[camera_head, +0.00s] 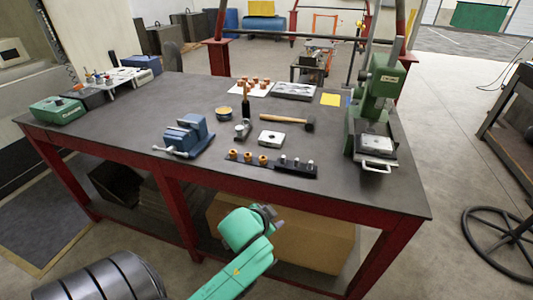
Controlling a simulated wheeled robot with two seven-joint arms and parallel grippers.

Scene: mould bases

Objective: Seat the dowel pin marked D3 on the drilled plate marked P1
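A dark rail (235,163) near the table's front edge holds several small pins, orange-brown ones (248,156) on the left and silvery ones (296,162) on the right. Their marks are too small to read, so I cannot tell which is D3. A pale metal plate (272,138) with a dark spot lies flat behind the rail. Another pale plate (376,143) sits in the green press. I cannot read P1 on either. A green arm link of mine rises at the bottom centre, in front of the table and below its top. I make out no gripper fingers.
A green press (378,95) stands at the table's right. A blue vise (186,134) stands left of the plate. A mallet (290,121), a dark upright bottle-like item (246,102), a grey tray (295,91) and a yellow sheet (331,99) lie behind. The tabletop's (110,125) left-middle is clear.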

